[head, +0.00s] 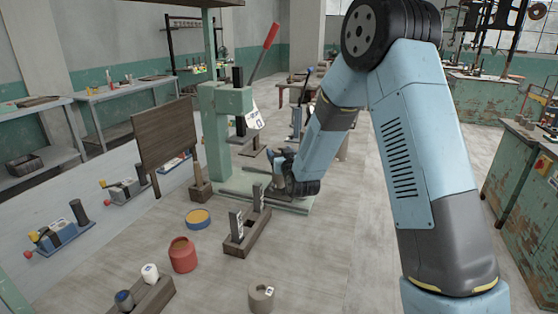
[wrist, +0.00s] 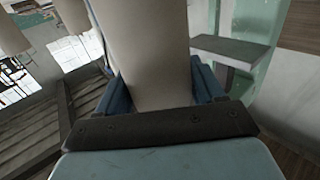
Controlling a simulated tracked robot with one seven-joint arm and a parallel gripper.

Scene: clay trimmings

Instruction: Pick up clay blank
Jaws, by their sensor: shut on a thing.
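The clay blank (wrist: 150,45) is a smooth beige block or cylinder that fills the upper middle of the wrist view. My gripper (wrist: 163,92) has a blue finger on each side of it and is shut on it. In the head view my gripper (head: 277,158) is low beside the green press, over its base. There the blank cannot be made out clearly, being small and partly behind my gripper and wrist.
The green press (head: 222,130) with a red-tipped lever stands just left of my gripper. A wooden rack (head: 245,236), a red pot (head: 182,256), a yellow-topped blue tub (head: 198,219) and a grey-beige cylinder (head: 260,297) stand nearer. Clear floor lies right of the rack.

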